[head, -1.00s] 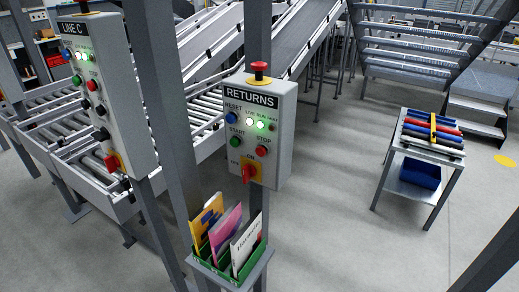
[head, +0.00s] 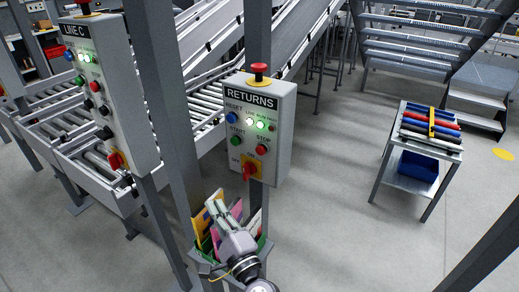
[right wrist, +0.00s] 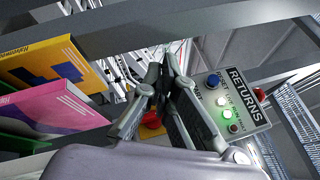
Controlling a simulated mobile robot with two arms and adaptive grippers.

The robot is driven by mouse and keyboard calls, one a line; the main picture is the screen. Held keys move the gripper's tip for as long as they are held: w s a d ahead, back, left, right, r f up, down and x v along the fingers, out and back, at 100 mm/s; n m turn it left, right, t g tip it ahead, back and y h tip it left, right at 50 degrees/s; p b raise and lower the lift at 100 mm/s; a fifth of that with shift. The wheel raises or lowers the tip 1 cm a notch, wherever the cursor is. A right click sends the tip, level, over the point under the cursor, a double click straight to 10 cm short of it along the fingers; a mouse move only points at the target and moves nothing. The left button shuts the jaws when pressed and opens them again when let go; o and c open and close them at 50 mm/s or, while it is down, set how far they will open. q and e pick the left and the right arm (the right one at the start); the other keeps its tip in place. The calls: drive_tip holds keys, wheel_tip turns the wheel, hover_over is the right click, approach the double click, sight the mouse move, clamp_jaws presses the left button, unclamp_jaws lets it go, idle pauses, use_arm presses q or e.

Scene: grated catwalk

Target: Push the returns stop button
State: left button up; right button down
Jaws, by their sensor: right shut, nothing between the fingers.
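The RETURNS box (head: 285,136) is a pale grey panel on a post in the head view. Its red STOP button (head: 261,149) is at the right, below the lights. My right gripper (head: 213,198) is shut and empty, below and left of the box, in front of the booklets. In the right wrist view the closed fingers (right wrist: 166,68) are left of the tilted RETURNS box (right wrist: 239,87) and hide part of its face. A red part (right wrist: 151,119) shows between the fingers; I cannot tell which control it is. My left gripper is out of view.
A red mushroom button (head: 260,69) tops the box, and a red-yellow rotary switch (head: 250,171) is low on it. The LINE C box (head: 117,95) stands left beyond a grey post (head: 163,90). Booklets (head: 203,222) stand below. A cart (head: 440,150) is at right.

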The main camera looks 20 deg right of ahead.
sight(260, 151)
drive_tip(key=w+d+r+m+t+h, duration=0.1)
drive_tip(key=d+r+m+h, duration=0.3)
drive_tip(key=r+m+h, duration=0.3)
drive_tip(key=m, duration=0.4)
drive_tip(key=shift+d+r+m, duration=0.3)
drive_tip(key=shift+d+m, duration=0.1)
drive_tip(key=w+d+p, duration=0.1)
drive_tip(key=w+d, duration=0.4)
drive_tip(key=d, duration=0.2)
drive_tip(key=shift+w, duration=0.3)
idle(0.6)
drive_tip(key=shift+w+d, duration=0.25)
drive_tip(key=shift+d, duration=0.05)
